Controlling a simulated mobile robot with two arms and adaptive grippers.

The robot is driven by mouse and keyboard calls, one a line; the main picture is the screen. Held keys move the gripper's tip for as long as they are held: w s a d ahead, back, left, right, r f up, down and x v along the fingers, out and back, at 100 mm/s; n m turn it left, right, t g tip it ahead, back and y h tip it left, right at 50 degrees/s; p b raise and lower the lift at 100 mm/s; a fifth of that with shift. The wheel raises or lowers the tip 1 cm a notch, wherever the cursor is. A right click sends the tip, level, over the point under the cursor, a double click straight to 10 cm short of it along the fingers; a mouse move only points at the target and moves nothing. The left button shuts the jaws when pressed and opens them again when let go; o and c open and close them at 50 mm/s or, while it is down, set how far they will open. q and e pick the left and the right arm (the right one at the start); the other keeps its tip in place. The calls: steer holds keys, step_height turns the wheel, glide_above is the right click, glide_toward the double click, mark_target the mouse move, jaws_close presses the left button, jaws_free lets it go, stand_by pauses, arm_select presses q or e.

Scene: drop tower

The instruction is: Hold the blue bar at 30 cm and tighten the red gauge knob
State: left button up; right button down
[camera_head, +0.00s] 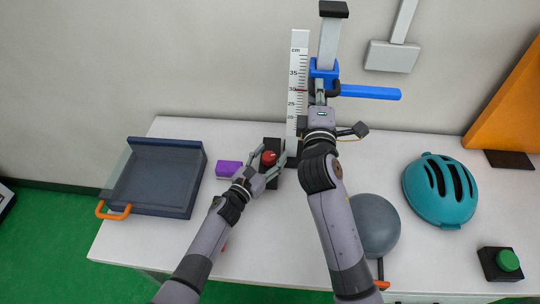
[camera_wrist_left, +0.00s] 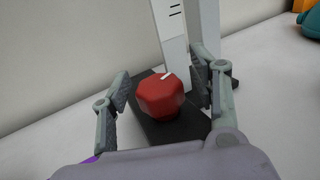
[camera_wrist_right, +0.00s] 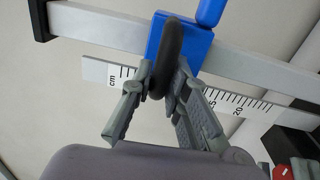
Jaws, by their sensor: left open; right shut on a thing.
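The red knob (camera_head: 268,158) sits on a black base at the foot of the ruler. My left gripper (camera_head: 271,162) is open, with its fingers on either side of the knob; the left wrist view shows gaps between the fingers and the knob (camera_wrist_left: 160,98), which has a white mark on top. The blue bar (camera_head: 370,92) sticks out to the right from a blue carriage (camera_head: 324,72) on the grey post. It is about level with the red line at 30 on the ruler (camera_head: 299,62). My right gripper (camera_wrist_right: 162,88) is shut on the carriage's black handle (camera_wrist_right: 170,60).
A purple block (camera_head: 228,169) lies just left of the left gripper. A dark tray (camera_head: 152,206) with an orange handle is further left. A grey ball (camera_head: 374,226), a teal helmet (camera_head: 440,205) and a green button (camera_head: 508,260) are on the right of the white table.

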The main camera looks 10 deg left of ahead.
arm_select(q)
steer(key=shift+c, duration=0.6)
arm_select(e)
steer(key=shift+a+r, duration=0.2)
steer(key=shift+a, duration=0.1)
arm_select(q)
steer(key=shift+d, duration=0.1)
steer(key=c, duration=1)
steer(key=shift+m+h, duration=0.3)
steer(key=shift+h, duration=0.2)
steer(key=m+g+h, duration=0.2)
steer(key=h, duration=0.1)
steer(key=shift+m+g, duration=0.3)
steer(key=shift+g, duration=0.1)
steer(key=shift+m+g+h, duration=0.9)
steer(key=shift+g+h, duration=0.1)
steer(key=shift+h, duration=0.1)
steer(key=shift+s, duration=0.1)
